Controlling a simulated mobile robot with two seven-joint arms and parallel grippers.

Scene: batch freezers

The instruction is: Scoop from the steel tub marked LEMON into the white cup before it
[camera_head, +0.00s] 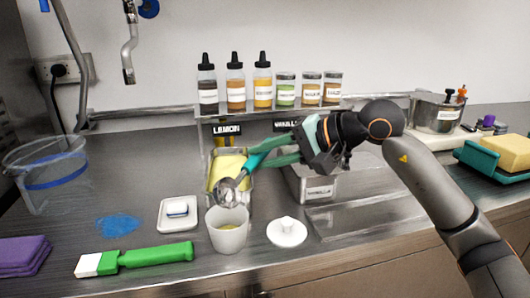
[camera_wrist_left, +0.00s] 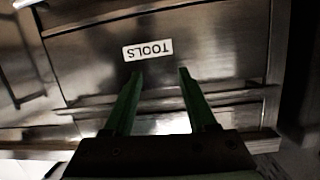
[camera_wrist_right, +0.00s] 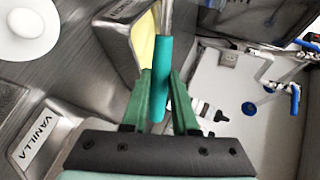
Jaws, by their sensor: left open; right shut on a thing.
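The steel tub marked LEMON (camera_head: 248,184) holds a pale yellow mass, with its black LEMON label (camera_head: 227,129) behind it. The white cup (camera_head: 229,238) stands in front of the tub, with a little yellow inside. My right gripper (camera_head: 268,156) is shut on the teal handle of a scoop (camera_head: 257,160); the handle also shows between its fingers in the right wrist view (camera_wrist_right: 161,85). The scoop's metal bowl (camera_head: 228,192) is over the tub's front end, just above and behind the cup. Its contents cannot be told. My left gripper (camera_wrist_left: 160,75) is open and empty, facing a drawer front marked TOOLS (camera_wrist_left: 148,50).
A VANILLA tub (camera_head: 318,187) stands right of the lemon tub. A white lid (camera_head: 287,232) lies right of the cup, a small white dish (camera_head: 178,213) left. Bottles and jars (camera_head: 236,82) line the back shelf.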

